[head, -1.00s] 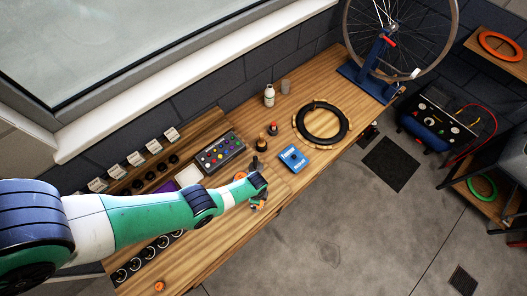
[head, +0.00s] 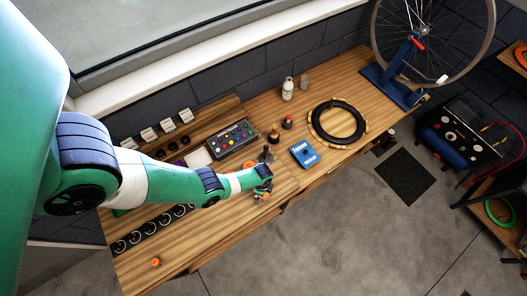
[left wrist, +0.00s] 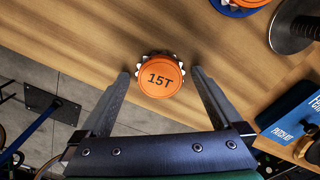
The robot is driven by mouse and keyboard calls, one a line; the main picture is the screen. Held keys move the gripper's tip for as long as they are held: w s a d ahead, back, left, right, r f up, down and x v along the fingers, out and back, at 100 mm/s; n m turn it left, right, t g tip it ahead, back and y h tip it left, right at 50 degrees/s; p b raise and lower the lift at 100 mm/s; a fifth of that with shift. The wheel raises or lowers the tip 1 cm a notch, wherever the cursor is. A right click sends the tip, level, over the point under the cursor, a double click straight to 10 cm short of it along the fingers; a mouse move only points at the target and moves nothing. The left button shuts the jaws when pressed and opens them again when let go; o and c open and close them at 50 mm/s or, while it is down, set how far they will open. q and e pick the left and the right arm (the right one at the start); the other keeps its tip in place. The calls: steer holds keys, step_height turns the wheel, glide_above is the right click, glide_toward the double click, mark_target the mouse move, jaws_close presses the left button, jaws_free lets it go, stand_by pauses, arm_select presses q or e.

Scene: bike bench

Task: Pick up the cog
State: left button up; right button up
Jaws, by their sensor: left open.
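An orange-topped cog marked 15T (left wrist: 160,76), with metal teeth around its edge, lies on the wooden bench in the left wrist view. My left gripper (left wrist: 160,71) is open, with one finger on each side of the cog and a visible gap on both sides. The cog appears apart from both fingers; the height of the fingertips above the bench is hard to judge. In the head view my left gripper (head: 263,194) is over the bench's front part, with orange showing at it, partly hidden. My right gripper is not in view.
Another orange cog (head: 155,262) lies near the bench's front left. A blue box (head: 303,154) lies right of my gripper, a dark stemmed piece (head: 266,155) behind it. A black ring (head: 338,121) lies farther right. The bench's front edge is close.

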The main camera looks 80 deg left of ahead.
arm_select(q)
steer(key=c, duration=1.3)
steer(key=shift+r, duration=0.2)
